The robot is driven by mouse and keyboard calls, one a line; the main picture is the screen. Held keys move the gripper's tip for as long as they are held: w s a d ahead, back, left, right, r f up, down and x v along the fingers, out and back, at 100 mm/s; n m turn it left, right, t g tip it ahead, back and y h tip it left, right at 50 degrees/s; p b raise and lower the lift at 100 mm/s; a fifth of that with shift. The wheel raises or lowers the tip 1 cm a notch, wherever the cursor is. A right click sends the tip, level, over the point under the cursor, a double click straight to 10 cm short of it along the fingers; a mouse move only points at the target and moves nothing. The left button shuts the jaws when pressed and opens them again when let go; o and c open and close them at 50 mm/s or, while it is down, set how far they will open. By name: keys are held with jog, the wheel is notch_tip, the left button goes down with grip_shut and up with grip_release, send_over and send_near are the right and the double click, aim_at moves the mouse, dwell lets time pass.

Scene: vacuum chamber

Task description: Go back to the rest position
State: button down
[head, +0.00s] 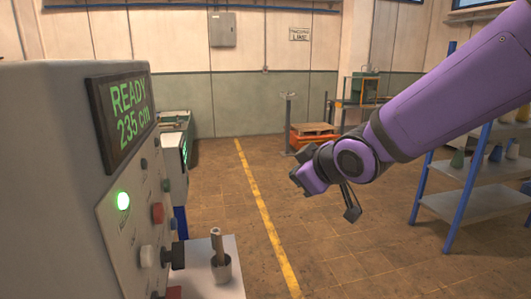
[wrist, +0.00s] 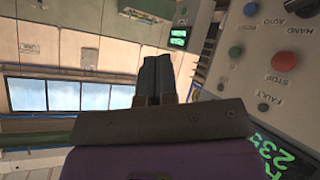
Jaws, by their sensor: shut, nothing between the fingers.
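My purple arm reaches in from the right in the head view, with my gripper (head: 298,178) in the air to the right of the grey control machine (head: 45,170). The wrist view shows my gripper (wrist: 153,62) with its two dark fingers together and nothing visible between them. The machine's display (head: 124,112) reads "READY 235 C/N", as far as I can make out, and a green lamp (head: 123,201) is lit below it.
A pale stand (head: 222,284) with a grey cup (head: 221,270) holding a brown rod is beside the machine. A shelf rack (head: 470,204) stands at the right. An orange cart (head: 312,136) is farther back. The floor around the yellow line (head: 262,215) is clear.

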jog(key=s+d+r+m+g+h, duration=0.1)
jog(key=s+d+r+m+h, duration=0.2)
jog(key=d, duration=0.5)
jog(key=s+d+r+m+h, duration=0.1)
jog(key=s+d+m+h, duration=0.1)
jog(key=s+d+m, duration=0.5)
jog(key=s+d+m+g, duration=0.1)
jog(key=s+d+g, duration=0.2)
jog(key=s+d, duration=0.5)
jog(key=s, duration=0.3)
jog(key=shift+s+d+r+h, duration=0.25)
jog(key=shift+s+r+h, duration=0.1)
jog(key=shift+h, duration=0.05)
jog(key=shift+a, duration=0.1)
